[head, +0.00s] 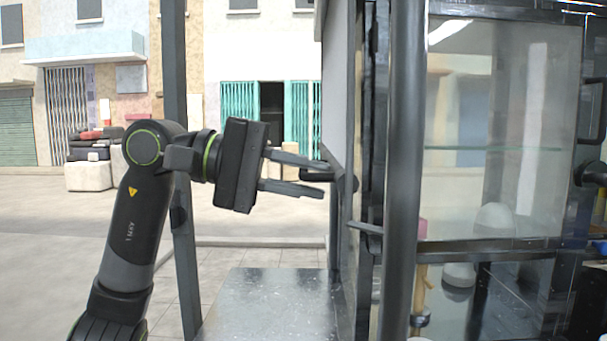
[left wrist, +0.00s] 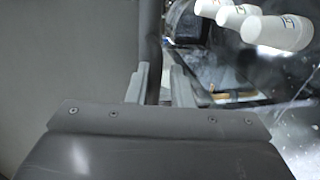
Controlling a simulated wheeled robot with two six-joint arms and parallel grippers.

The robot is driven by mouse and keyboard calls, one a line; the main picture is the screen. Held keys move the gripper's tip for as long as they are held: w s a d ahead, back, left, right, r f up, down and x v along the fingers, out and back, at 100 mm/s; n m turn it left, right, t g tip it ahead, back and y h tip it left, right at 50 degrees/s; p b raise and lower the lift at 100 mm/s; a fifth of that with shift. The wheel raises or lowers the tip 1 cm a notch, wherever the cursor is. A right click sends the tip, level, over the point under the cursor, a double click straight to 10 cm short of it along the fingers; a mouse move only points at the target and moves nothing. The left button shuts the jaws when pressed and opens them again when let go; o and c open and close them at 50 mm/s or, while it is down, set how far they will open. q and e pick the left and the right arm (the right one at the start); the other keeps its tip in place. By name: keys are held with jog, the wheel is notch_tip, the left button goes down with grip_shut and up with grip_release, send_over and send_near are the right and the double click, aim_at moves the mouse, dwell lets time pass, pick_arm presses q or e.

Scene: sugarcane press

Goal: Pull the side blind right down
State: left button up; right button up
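The side blind (head: 338,85) is a grey sheet, partly lowered on the left side of the glass-fronted stall, seen nearly edge-on in the head view. A grey surface that looks like the blind (left wrist: 70,55) fills the left of the left wrist view. A dark bar handle (head: 318,176) sticks out at the blind's lower end. My left gripper (head: 323,178) is open, with one finger above and one below the handle in the head view; contact is unclear. Its fingers (left wrist: 160,86) also show apart in the left wrist view. My right gripper is not seen.
A dark post (head: 403,170) and the glass case (head: 500,130) stand right of the handle. A speckled counter (head: 265,300) lies below my left gripper. Another post (head: 175,220) stands behind my left arm. White cups (left wrist: 262,30) show in the left wrist view.

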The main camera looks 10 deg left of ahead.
pick_arm(q)
jog(key=shift+a, duration=0.15)
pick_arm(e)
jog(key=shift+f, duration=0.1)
